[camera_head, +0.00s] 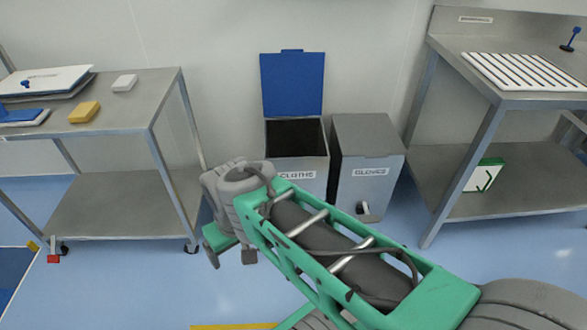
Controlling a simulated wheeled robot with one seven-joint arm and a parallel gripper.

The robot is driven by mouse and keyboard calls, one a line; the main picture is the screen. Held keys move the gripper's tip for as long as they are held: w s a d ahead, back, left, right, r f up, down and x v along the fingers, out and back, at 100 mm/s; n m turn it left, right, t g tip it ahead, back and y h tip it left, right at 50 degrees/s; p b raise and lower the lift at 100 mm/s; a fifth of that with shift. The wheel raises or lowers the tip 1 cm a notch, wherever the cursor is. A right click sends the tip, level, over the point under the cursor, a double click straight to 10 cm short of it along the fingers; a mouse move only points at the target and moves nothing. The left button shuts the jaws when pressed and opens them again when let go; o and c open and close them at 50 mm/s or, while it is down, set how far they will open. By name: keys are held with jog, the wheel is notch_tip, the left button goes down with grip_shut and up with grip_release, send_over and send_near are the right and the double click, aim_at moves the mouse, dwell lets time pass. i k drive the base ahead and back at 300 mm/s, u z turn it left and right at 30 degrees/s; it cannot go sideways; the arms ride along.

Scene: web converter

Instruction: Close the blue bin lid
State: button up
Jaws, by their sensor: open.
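The blue lid (291,84) stands upright at the back of a grey bin (312,178) labelled "CLOTHS". The lid leans near the wall and the bin's dark opening shows below it. My gripper (232,258) is open and low in front of the bin, to its left and below its rim. It does not appear to touch the bin or lid. My green and grey arm reaches in from the lower right and hides the bin's lower front.
A closed grey bin (367,150) labelled "GLOVES" stands right beside the open one. A steel table (150,95) with a yellow block (84,112) stands at left. A steel bench (452,45) stands at right. The floor between is mostly clear.

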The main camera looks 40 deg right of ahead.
aim_at(292, 79)
jog(key=z, duration=0.5)
jog(key=k, duration=0.65)
jog(key=z, duration=0.55)
jog(key=i, duration=1.45)
jog(key=u, duration=1.1)
jog(key=i, duration=0.35)
jog(key=u, duration=0.4)
